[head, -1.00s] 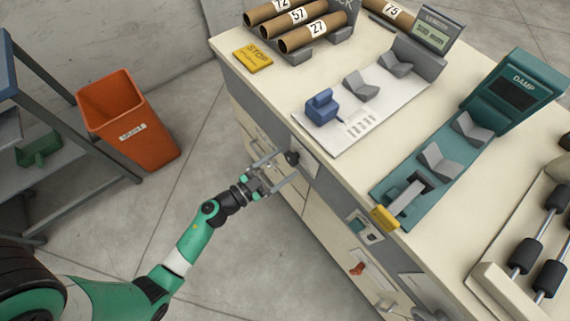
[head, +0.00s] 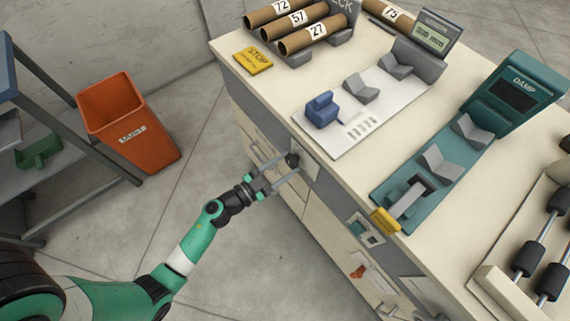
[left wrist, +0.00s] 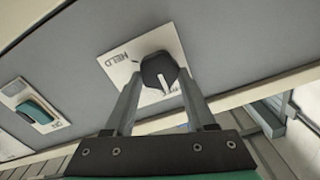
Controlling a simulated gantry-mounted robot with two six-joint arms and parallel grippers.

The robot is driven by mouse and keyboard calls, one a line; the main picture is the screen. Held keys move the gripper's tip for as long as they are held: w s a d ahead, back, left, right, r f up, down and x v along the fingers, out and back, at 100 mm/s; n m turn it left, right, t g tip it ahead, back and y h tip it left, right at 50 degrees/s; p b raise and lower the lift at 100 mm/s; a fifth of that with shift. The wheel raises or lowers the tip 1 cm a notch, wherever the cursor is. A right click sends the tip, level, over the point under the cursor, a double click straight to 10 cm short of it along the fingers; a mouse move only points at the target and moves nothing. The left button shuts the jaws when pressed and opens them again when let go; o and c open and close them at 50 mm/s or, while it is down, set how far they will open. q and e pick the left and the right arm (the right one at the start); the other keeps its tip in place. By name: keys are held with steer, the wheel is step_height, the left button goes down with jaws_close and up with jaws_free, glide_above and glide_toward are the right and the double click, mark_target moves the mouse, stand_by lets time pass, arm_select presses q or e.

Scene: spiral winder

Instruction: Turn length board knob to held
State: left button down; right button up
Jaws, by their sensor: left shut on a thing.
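The length board knob (left wrist: 158,70) is dark and round with a white pointer line, on a white plate (left wrist: 118,66) set in the grey front panel. The word HELD shows upside down on the plate, up and left of the knob in the left wrist view. The pointer aims downward, toward lettering partly hidden by a finger. In the head view the knob (head: 292,160) is on the bench's front face. My left gripper (head: 290,162) is shut on the knob, one finger on each side. My right gripper is not in view.
Above the knob, the white length board (head: 385,108) carries a blue stop block (head: 321,109), grey cradles and a display (head: 432,36). A teal damp unit (head: 425,160) stands to the right. A switch (left wrist: 37,112) sits on the same panel. An orange bin (head: 128,125) stands at left.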

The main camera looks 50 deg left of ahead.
arm_select(q)
steer(key=shift+m, duration=0.3)
steer(key=shift+m+p, duration=0.4)
steer(key=shift+m, duration=0.5)
steer(key=m, duration=0.2)
steer(key=shift+d+m, duration=0.1)
steer(key=shift+m, duration=0.3)
steer(key=m, duration=0.5)
steer(key=shift+d+f, duration=0.1)
steer(key=shift+f, duration=0.05)
steer(key=m, duration=0.6)
steer(key=shift+f+m, duration=0.2)
steer(key=shift+m, duration=0.1)
steer(key=m+b, duration=0.1)
steer(key=m, duration=0.2)
steer(key=shift+f+m, duration=0.1)
steer(key=shift+m, duration=0.2)
steer(key=shift+m+b, duration=0.45)
steer(key=shift+m, duration=1.15)
steer(key=shift+c, duration=1.1)
jaws_free()
